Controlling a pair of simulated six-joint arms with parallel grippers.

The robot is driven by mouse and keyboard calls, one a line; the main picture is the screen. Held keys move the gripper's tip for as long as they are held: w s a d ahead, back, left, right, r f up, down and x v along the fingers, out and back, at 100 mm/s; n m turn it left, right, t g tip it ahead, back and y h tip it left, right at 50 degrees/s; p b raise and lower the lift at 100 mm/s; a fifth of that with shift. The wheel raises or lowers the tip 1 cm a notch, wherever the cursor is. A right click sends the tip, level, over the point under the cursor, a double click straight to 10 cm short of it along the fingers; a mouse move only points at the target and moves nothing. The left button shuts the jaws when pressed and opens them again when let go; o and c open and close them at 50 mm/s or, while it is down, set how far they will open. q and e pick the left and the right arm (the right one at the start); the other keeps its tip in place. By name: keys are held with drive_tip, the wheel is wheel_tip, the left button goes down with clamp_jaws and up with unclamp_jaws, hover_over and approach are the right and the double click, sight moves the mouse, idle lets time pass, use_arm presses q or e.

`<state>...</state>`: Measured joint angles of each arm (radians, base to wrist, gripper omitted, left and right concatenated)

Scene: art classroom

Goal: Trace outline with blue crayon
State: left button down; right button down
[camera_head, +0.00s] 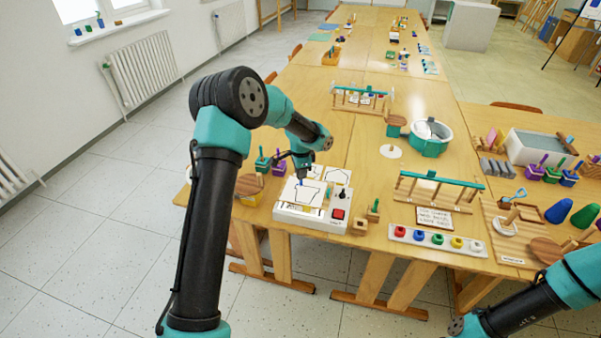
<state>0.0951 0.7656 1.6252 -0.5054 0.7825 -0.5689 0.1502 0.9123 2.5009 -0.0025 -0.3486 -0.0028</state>
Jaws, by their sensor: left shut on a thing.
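A white box-like drawing station (325,222) stands at the near edge of the table. A white sheet with a dark angular outline (303,195) lies on its top. My left gripper (300,168) is over the back left of this sheet, pointing down, shut on a thin blue crayon (301,181). The crayon is small in view, and I cannot tell whether its tip touches the paper. A second sheet with an outline (336,176) lies just behind to the right. My right arm enters at the lower right; its gripper is out of view.
Small pots (263,162) stand left of the station. A red button (338,214) is on its right side. A small wooden block with a green peg (373,210), a strip of coloured knobs (437,240) and a wooden rack (433,190) stand to the right.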

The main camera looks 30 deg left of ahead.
use_arm(q)
drive_tip(key=shift+w+d, duration=0.25)
drive_tip(key=shift+d, duration=0.85)
drive_tip(key=shift+w+d, duration=0.25)
drive_tip(key=shift+d, duration=0.9)
drive_tip(key=shift+w+d, duration=0.25)
drive_tip(key=shift+d, duration=0.85)
idle(3.1)
drive_tip(key=shift+s+d, duration=0.2)
drive_tip(key=shift+d, duration=0.05)
idle(0.4)
drive_tip(key=shift+s, duration=0.3)
idle(0.5)
